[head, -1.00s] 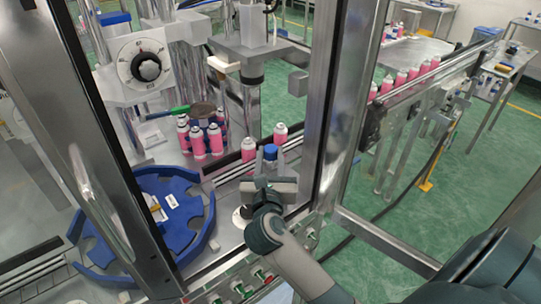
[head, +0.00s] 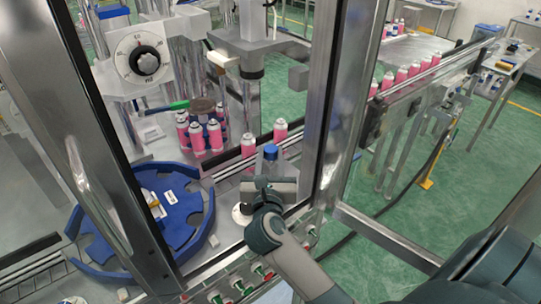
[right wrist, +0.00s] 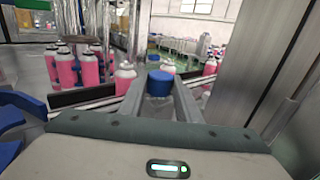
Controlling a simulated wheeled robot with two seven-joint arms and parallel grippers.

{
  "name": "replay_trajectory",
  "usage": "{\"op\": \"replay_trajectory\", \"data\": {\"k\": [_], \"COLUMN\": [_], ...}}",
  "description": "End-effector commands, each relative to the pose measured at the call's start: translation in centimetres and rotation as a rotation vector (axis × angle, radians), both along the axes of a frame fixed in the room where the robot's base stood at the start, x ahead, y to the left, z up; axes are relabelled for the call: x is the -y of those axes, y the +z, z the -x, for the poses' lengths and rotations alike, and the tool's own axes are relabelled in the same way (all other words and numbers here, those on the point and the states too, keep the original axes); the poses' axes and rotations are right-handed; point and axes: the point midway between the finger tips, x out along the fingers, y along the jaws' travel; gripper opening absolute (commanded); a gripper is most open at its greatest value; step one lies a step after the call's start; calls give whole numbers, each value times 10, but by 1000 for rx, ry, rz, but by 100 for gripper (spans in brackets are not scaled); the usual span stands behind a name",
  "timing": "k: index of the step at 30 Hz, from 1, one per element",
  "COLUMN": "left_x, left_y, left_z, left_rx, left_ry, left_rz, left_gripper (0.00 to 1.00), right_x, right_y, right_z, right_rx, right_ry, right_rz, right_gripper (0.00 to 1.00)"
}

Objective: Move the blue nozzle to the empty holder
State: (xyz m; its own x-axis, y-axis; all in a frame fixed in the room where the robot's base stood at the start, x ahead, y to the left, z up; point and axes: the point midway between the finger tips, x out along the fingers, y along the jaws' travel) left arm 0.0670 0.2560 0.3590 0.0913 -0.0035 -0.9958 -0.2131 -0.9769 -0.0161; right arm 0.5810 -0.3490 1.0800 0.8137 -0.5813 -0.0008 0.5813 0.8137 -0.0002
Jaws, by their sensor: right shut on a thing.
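The blue nozzle (head: 271,152) is a blue-topped piece with a clear body. It is upright between the fingers of my right gripper (head: 270,164), which is shut on it. The right wrist view shows the blue top (right wrist: 160,77) between the two grey fingertips (right wrist: 161,90). The gripper is just in front of the rail with pink cans (head: 248,145). I cannot tell any empty holder for certain. My left gripper is not in view.
A blue slotted ring fixture (head: 172,213) lies left of the gripper. Several pink cans (head: 197,138) stand behind it near the metal columns. A metal door frame post (head: 327,100) rises close on the right. A panel with buttons (head: 262,270) runs along the front edge.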

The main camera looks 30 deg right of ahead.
Motion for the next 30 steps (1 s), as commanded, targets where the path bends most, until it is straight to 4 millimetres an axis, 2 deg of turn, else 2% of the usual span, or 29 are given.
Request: {"op": "replay_trajectory", "data": {"k": [20, 21, 23, 24, 30], "left_x": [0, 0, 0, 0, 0], "left_y": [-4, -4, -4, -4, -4], "left_z": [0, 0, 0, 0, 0], "left_rx": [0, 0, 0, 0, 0], "left_ry": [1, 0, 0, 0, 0], "left_rz": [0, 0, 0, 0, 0], "left_gripper": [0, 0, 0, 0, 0], "right_x": [0, 0, 0, 0, 0], "right_y": [-5, -6, -6, -6, -6], "right_z": [0, 0, 0, 0, 0], "right_rx": [1, 1, 1, 1, 0], "right_ry": [0, 0, 0, 0, 0], "right_rz": [1, 1, 1, 1, 0], "right_gripper": [4, 35, 49, 52, 52]}}
